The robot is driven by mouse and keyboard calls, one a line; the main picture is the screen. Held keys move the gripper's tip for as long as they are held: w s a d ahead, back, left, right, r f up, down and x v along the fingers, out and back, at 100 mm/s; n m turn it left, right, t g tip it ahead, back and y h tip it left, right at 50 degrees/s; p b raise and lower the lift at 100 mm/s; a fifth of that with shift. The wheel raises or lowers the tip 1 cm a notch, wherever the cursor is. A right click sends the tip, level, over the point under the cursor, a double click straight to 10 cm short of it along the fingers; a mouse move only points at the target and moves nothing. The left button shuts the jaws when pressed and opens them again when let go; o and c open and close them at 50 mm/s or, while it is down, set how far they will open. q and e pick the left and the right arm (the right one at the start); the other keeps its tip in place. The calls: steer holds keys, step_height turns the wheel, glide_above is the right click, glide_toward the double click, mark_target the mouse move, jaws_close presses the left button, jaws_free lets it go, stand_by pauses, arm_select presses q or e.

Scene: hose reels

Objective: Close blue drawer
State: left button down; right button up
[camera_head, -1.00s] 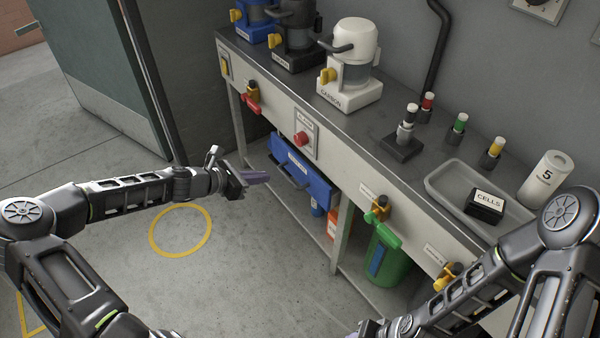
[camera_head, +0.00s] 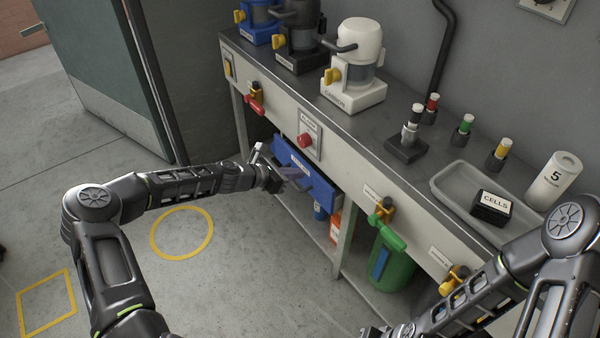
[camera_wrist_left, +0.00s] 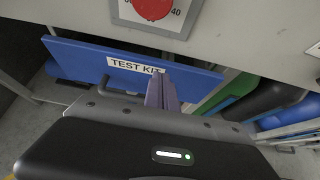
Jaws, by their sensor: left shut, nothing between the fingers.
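The blue drawer (camera_head: 316,181) sits under the bench top, below the red button. In the left wrist view its blue front (camera_wrist_left: 85,61) carries a "TEST KIT" label and a dark handle (camera_wrist_left: 122,68). I cannot tell how far it stands out. My left gripper (camera_head: 301,175) is shut and empty, in front of the drawer face near the handle. In the left wrist view its fingertips (camera_wrist_left: 162,82) overlap the drawer front just below the label; contact cannot be told. My right gripper (camera_head: 378,332) is mostly cut off at the bottom edge.
The bench (camera_head: 371,143) holds machines, a grey tray (camera_head: 447,181) and several colored-tip pieces. A green canister (camera_head: 393,268) and bench leg (camera_head: 346,235) stand right of the drawer. Open floor lies left.

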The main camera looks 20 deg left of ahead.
mark_target(307, 167)
arm_select(q)
steer(key=shift+w+d, duration=0.55)
steer(key=shift+w, duration=0.15)
steer(key=shift+d, duration=0.1)
steer(key=shift+w+d+b, duration=0.3)
steer(key=shift+w+d, duration=0.35)
steer(key=shift+w, duration=0.2)
steer(key=shift+w+r, duration=0.1)
steer(key=shift+r, duration=0.05)
steer(key=shift+d, duration=0.1)
